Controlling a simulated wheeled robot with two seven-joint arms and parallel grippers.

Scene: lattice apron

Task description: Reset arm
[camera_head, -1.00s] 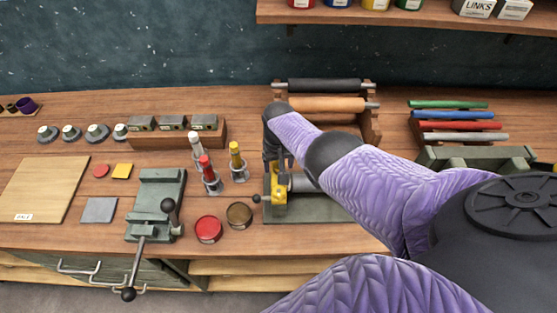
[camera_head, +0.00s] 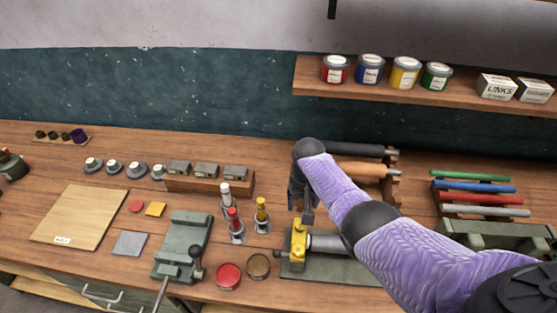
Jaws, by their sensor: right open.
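My right arm comes in from the lower right in a purple quilted sleeve. Its gripper (camera_head: 306,212) points down over the yellow block (camera_head: 299,245) of a green-based device with a grey roller (camera_head: 328,243). The gripper is open, and its fingers are partly hidden by the wrist. I cannot tell whether it touches the yellow block. My left gripper is not in view.
A green lever press (camera_head: 182,245), red tin (camera_head: 228,276), brown tin (camera_head: 258,266) and upright tubes (camera_head: 262,214) stand left of the device. A rack (camera_head: 392,185) of rollers is behind. A shelf (camera_head: 430,97) with paint cans overhangs the back. A wooden board (camera_head: 80,215) lies left.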

